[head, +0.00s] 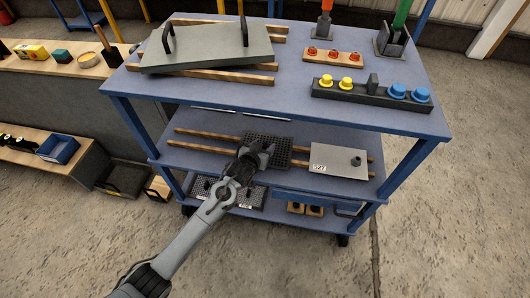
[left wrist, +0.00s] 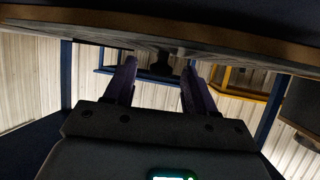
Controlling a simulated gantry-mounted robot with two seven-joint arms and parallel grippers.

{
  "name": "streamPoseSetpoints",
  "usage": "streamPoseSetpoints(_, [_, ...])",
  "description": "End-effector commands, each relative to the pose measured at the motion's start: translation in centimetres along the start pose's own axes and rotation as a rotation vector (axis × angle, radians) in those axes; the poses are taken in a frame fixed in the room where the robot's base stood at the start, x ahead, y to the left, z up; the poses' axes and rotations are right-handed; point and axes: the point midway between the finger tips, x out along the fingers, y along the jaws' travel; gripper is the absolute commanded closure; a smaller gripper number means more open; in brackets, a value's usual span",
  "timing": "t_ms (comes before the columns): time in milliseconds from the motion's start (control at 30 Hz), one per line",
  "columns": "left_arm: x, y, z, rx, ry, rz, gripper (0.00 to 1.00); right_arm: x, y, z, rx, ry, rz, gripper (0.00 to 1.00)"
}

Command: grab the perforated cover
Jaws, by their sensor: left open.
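The perforated cover (head: 272,148), a dark plate full of small holes, lies on wooden rails on the cart's middle shelf. My left gripper (head: 262,150) reaches over its left part and hides some of it; I cannot tell whether they touch. In the left wrist view my left gripper (left wrist: 160,82) is open, its two fingers apart. A small dark knob-like shape (left wrist: 160,66) shows between and beyond the fingers, under a dark slab (left wrist: 90,32). Another dark perforated panel (head: 250,196) lies on the bottom shelf, partly behind my arm. My right gripper is out of view.
A plain grey plate (head: 338,160) with a knob and a label lies right of the cover on the same rails. The blue top shelf (head: 290,98) overhangs the middle shelf and carries a large handled panel (head: 210,48). Open floor lies in front.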

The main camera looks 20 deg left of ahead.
Motion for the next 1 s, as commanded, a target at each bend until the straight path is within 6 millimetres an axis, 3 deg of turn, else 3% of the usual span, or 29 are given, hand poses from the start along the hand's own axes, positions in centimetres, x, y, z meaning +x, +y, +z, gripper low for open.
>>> streamPoseSetpoints(333, [0.51,0.01,-0.05,0.000,0.000,0.000,0.46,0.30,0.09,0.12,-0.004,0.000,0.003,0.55])
streamPoseSetpoints(700, [0.50,-0.01,-0.02,0.000,0.000,0.000,1.00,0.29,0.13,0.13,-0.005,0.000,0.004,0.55])
streamPoseSetpoints(1000, [0.47,-0.02,-0.18,0.000,0.002,0.000,1.00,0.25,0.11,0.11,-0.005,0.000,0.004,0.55])
